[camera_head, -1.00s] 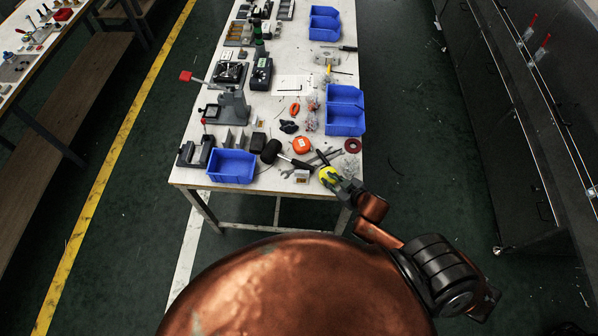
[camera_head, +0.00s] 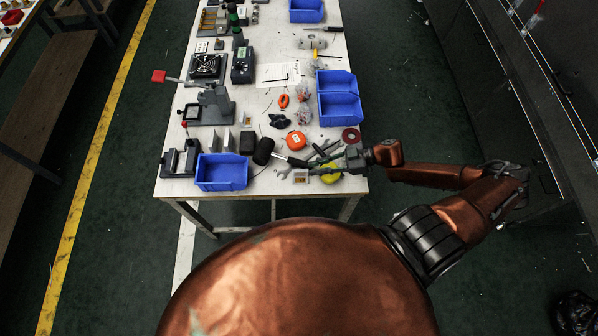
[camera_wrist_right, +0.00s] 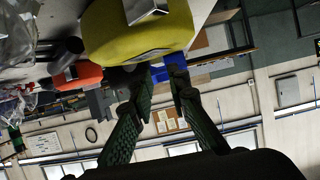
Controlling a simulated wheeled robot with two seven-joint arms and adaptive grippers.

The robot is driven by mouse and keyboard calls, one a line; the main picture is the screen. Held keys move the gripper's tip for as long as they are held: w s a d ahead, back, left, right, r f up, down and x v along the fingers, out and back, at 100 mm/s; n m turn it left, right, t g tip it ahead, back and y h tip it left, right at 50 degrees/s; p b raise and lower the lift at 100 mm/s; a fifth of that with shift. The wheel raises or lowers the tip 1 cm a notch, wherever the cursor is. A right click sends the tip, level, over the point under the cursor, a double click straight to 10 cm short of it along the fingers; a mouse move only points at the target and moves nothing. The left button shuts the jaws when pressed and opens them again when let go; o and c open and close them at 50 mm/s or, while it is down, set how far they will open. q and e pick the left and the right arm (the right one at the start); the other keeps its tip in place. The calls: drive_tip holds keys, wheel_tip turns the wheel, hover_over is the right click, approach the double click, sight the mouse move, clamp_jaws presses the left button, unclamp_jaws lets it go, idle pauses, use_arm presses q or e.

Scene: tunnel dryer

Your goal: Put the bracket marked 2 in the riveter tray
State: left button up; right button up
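Two small grey upright plates, which look like brackets, stand near the front left of the table; one plate (camera_head: 223,141) is behind the front blue bin. No mark 2 can be read on either. A grey lever press (camera_head: 210,104), which looks like the riveter, stands behind them; I cannot tell which part is its tray. My right gripper (camera_head: 345,162) is over the table's front right corner, above hand tools and by a yellow tape measure (camera_head: 331,178). In the wrist view, the right gripper (camera_wrist_right: 164,72) has its fingers apart and empty, close to the yellow body (camera_wrist_right: 140,30). My left gripper is out of view.
A blue bin (camera_head: 222,187) sits at the table's front edge. Blue bins (camera_head: 340,109) stand along the right side. An orange tape measure (camera_head: 296,141), a black mallet (camera_head: 263,151) and wrenches crowd the front. A red ring (camera_head: 350,135) lies at the right edge.

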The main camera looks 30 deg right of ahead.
sight(301, 171)
drive_tip(key=x, duration=0.6)
drive_tip(key=shift+w+f, duration=0.15)
drive_tip(key=shift+f, duration=0.1)
drive_tip(key=shift+c, duration=0.7)
clamp_jaws()
